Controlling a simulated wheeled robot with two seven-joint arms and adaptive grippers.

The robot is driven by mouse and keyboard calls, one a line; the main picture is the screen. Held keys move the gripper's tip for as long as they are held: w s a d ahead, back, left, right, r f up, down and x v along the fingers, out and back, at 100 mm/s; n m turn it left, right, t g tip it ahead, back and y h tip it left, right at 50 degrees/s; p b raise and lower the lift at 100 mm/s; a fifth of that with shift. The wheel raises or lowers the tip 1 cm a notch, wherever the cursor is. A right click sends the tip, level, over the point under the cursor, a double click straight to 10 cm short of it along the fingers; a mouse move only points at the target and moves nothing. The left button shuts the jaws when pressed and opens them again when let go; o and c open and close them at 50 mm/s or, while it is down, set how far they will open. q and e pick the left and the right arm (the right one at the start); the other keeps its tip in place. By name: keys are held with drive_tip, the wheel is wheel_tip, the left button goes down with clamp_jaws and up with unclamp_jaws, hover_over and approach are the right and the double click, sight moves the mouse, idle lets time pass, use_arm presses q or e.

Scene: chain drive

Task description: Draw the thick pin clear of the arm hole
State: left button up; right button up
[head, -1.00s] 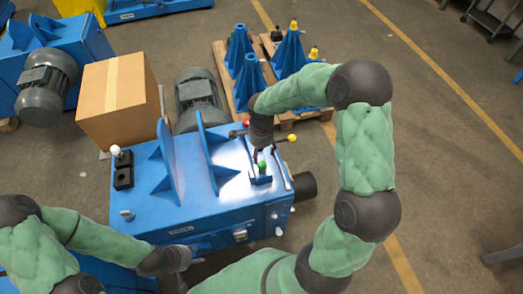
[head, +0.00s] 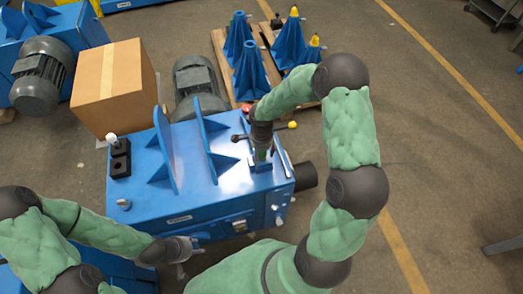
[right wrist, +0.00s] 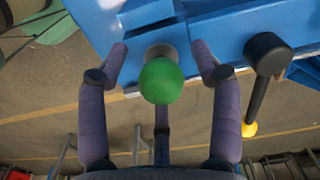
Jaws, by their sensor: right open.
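A green ball knob (right wrist: 161,82) stands between the two spread fingers of my right gripper (right wrist: 161,60) in the right wrist view. The fingers are open, one on each side of the knob, with gaps to it. A grey round part shows just behind the knob. In the head view, my right gripper (head: 262,152) is over the bracket at the right end of the blue machine (head: 205,200) and mostly hides the knob. The pin's shaft and the arm hole are hidden. My left gripper (head: 182,252) is in front of the machine's front face, apparently empty; its jaws are unclear.
A dark lever with a yellow knob (right wrist: 249,128) is close to my right gripper's right finger. A red knob (head: 246,110) is behind the gripper. Upright blue plates (head: 163,150) and a black block with a white knob (head: 120,160) stand further left.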

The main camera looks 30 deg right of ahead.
drive_tip(key=shift+c, duration=0.3)
clamp_jaws()
wheel_tip(320, 180, up, 12)
drive_tip(key=p, duration=0.6)
idle(1.7)
drive_tip(key=shift+f, duration=0.1)
